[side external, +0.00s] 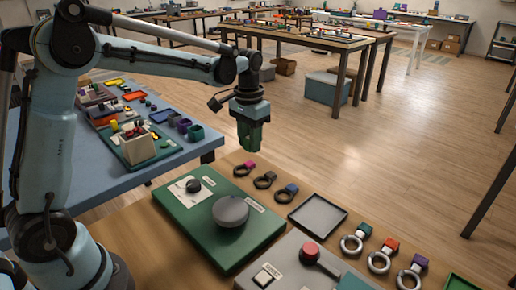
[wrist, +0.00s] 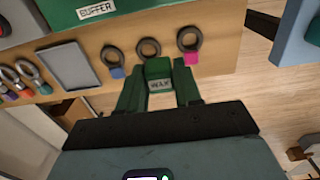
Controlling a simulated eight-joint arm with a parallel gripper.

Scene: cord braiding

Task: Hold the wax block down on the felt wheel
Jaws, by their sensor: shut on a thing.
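The wax block (wrist: 158,72) is green and labelled WAX. My gripper (wrist: 160,90) is shut on it, with the green fingers on either side. In the side view my gripper (side external: 253,140) points down in the air beyond the bench's far edge, clear of the felt wheel. There the block cannot be clearly told from the green fingers. The felt wheel (side external: 231,211) is a grey disc lying flat on the green buffer base (side external: 190,226). The base's edge, labelled BUFFER, shows in the wrist view (wrist: 135,12); the wheel does not.
A black knob (side external: 193,185) stands on the base. Several rings with coloured tags lie around an empty grey tray (side external: 318,215). A grey panel with a red knob (side external: 309,252) is at the front. A blue table (side external: 180,150) with small parts stands at the left.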

